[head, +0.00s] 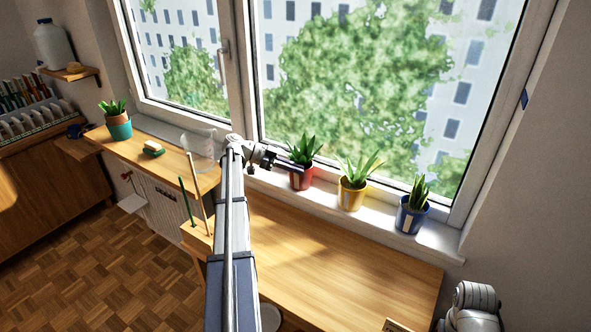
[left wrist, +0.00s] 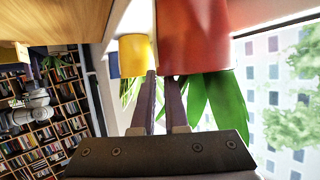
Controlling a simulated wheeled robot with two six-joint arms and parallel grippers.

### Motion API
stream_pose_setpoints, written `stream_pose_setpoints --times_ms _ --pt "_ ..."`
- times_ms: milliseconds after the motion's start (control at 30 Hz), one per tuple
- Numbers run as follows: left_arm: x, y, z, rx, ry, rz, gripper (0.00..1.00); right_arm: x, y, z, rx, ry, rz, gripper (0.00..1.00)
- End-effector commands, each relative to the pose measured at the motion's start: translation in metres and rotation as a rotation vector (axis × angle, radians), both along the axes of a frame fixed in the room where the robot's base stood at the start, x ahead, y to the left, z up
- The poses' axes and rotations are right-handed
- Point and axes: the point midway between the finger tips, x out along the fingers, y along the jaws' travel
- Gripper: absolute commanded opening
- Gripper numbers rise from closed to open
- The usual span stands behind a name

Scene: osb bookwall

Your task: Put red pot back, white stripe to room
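The red pot (head: 303,178) with a spiky green plant is upright at the windowsill, left of the yellow pot (head: 353,196). A pale stripe shows on its front left side. My left gripper (head: 288,164) is at its upper left. In the left wrist view, upside down, the red pot (left wrist: 195,38) fills the top and the yellow pot (left wrist: 133,55) is behind. My left fingers (left wrist: 161,82) have a narrow gap between them, and their tips meet the pot's rim edge. Whether they pinch it is unclear. My right gripper is out of view.
The blue pot (head: 412,214) stands right of the yellow one; both show a pale stripe. The wooden desk (head: 330,255) below the sill is mostly clear. A clear glass container (head: 198,148) and thin upright sticks stand left of my left arm.

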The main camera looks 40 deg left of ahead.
Motion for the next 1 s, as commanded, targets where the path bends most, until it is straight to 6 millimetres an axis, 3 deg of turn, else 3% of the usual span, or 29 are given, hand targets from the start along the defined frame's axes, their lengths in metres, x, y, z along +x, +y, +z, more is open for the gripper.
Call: stream_pose_setpoints --times_ms 200,567,1000 --pt "0.000 0.000 0.000 0.000 0.000 0.000 0.34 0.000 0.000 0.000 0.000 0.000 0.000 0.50" --pt "0.000 0.000 0.005 0.000 0.000 0.000 0.34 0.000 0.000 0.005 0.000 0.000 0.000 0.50" --pt "-0.035 0.046 0.032 0.000 0.000 0.002 0.34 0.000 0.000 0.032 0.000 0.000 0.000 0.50"
